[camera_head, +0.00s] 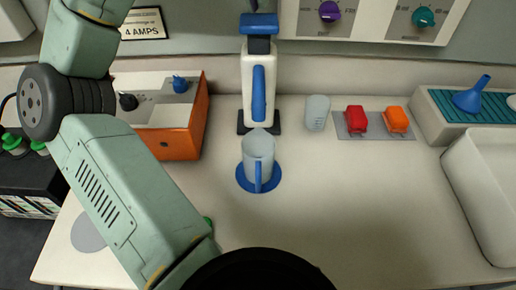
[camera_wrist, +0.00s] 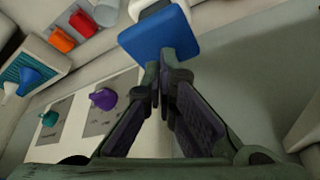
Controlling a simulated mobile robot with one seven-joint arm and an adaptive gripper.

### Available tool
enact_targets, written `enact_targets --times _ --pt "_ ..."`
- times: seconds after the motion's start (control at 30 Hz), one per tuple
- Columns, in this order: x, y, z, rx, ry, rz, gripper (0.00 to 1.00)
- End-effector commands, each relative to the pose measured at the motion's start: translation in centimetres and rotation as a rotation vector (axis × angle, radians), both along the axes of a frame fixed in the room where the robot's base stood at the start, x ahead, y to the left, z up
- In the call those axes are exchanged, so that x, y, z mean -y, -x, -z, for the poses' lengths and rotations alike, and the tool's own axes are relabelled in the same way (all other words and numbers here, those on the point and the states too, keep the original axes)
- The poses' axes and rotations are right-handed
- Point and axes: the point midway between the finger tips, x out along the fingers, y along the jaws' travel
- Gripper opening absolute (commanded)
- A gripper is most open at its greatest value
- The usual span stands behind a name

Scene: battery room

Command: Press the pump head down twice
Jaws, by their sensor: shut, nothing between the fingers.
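The pump dispenser (camera_head: 248,75) stands upright at the back of the bench, with a white body, a blue front strip and a dark base. Its blue pump head (camera_head: 259,24) is on top. In the wrist view the pump head (camera_wrist: 160,36) is a blue square plate just beyond my fingertips. My gripper (camera_wrist: 162,82) is shut and empty, its tips at the plate's near edge; I cannot tell whether they touch. A grey mug (camera_head: 259,150) with a blue handle stands in front of the dispenser on a blue disc (camera_head: 243,184).
A grey cup (camera_head: 317,112) and a plate with red (camera_head: 356,120) and orange (camera_head: 396,120) blocks stand right of the dispenser. An orange-sided box (camera_head: 180,143) is to its left. Purple (camera_head: 329,11) and teal (camera_head: 424,17) knobs are on the wall panel. The front right bench is clear.

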Motion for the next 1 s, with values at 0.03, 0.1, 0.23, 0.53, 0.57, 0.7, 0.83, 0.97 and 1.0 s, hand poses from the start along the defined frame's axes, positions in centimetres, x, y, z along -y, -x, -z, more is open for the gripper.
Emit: enact_targets --times 0.03,0.1,0.23,0.53,0.57,0.7,0.83,0.97,1.0 --pt "0.0 0.0 0.0 0.000 0.000 0.000 0.00" --pt "0.0 0.0 0.0 0.000 0.000 0.000 0.00" --pt "0.0 0.0 0.0 0.000 0.000 0.000 0.00" --pt "0.0 0.0 -2.3 0.001 0.000 -0.003 0.00" --pt "0.0 0.0 -2.5 0.001 0.000 -0.003 0.00" --pt "0.0 0.0 -4.0 0.002 -0.002 -0.002 0.00" --pt "0.0 0.0 -5.2 0.001 -0.001 -0.003 0.00" --pt "0.0 0.0 -5.9 0.000 0.000 -0.001 0.00" --pt "0.0 0.0 -6.0 0.000 0.000 -0.001 0.00"
